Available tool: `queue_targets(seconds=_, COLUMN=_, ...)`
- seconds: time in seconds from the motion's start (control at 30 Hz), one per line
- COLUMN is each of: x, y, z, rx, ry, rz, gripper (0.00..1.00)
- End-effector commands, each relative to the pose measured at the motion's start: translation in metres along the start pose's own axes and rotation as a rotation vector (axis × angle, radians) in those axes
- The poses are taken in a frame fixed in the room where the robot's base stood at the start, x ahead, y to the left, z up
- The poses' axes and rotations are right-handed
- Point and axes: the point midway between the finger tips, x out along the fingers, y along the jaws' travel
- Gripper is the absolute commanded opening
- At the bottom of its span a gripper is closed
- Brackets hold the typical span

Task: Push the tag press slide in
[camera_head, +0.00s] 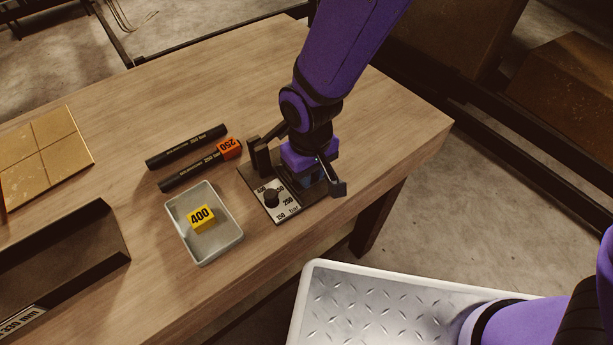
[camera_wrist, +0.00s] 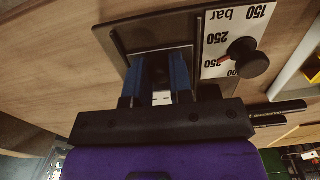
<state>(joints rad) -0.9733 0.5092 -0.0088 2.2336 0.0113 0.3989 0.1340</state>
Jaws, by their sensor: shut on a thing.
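The tag press is a dark base plate (camera_head: 284,219) near the table's right front edge. It carries a pale dial panel marked in bar and a black knob (camera_head: 271,197), with an upright dark post (camera_head: 261,157) behind. In the wrist view the knob (camera_wrist: 248,60) has a red mark toward a partly covered number. My gripper (camera_head: 308,181) is down at the press, beside the dial panel. In the wrist view its blue fingers (camera_wrist: 163,77) are shut on the press slide (camera_wrist: 161,98), of which a small pale part shows between them. The rest of the slide is hidden.
A grey tray (camera_head: 226,257) with a yellow 400 tag (camera_head: 202,217) stands left of the press. Two black hoses (camera_head: 187,147) lie behind it, one with an orange 250 tag (camera_head: 229,149). A dark bin (camera_head: 75,258) and tan tile (camera_head: 50,150) are further left. The table's far right is clear.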

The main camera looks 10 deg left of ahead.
Motion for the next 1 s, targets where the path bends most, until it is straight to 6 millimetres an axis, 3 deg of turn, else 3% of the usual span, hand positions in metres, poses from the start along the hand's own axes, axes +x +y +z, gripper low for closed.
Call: queue_targets(seconds=1.0, x=0.000, y=0.000, z=-0.022, rx=0.000, ry=0.001, rz=0.000, gripper=0.04)
